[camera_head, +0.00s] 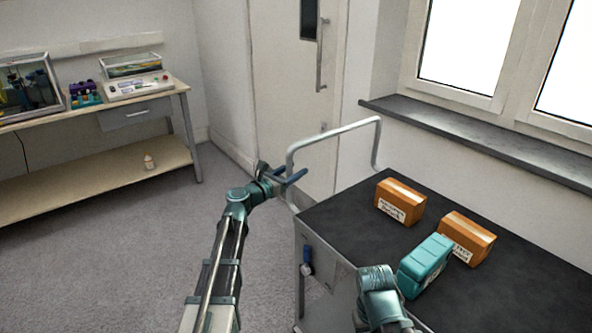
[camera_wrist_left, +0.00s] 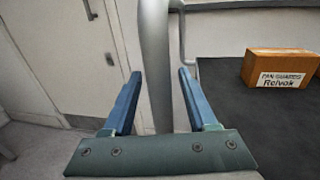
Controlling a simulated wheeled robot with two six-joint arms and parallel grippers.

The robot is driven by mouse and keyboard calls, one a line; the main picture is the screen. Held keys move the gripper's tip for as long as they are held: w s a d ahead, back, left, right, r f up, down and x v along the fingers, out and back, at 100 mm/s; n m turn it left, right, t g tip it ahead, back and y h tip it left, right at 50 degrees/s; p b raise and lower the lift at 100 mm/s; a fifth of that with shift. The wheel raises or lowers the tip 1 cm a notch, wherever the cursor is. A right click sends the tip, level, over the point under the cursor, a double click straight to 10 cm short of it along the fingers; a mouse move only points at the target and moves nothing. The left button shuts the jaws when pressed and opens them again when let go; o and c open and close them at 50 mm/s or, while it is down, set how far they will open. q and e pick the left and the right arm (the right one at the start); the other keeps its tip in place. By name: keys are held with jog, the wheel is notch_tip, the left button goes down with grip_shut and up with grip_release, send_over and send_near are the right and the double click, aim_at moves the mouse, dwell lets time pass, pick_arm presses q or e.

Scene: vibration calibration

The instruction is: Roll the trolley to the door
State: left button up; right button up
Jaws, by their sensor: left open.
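The trolley has a black top (camera_head: 345,215) and a grey tubular push handle (camera_head: 335,134) at its far left end. The pale door (camera_head: 275,85) stands beyond it, closed as far as I can see, with a long vertical pull bar (camera_head: 320,55). My left gripper (camera_head: 292,177) is at the near upright of the handle. In the left wrist view the upright (camera_wrist_left: 155,65) stands between the open blue fingers (camera_wrist_left: 158,105), with gaps at both sides. A teal part of my right arm shows at the bottom; its gripper is not visible.
Two orange-brown boxes (camera_head: 400,202) (camera_head: 466,238) and a teal case (camera_head: 425,266) lie on the trolley. A window sill (camera_head: 480,125) runs along the right wall. A bench (camera_head: 90,185) with instruments stands at left. Grey floor (camera_head: 130,255) is clear between bench and trolley.

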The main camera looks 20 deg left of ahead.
pick_arm(q)
jog(key=shift+w+d, duration=0.25)
jog(key=shift+w, duration=0.25)
grip_shut()
dwell(1.2)
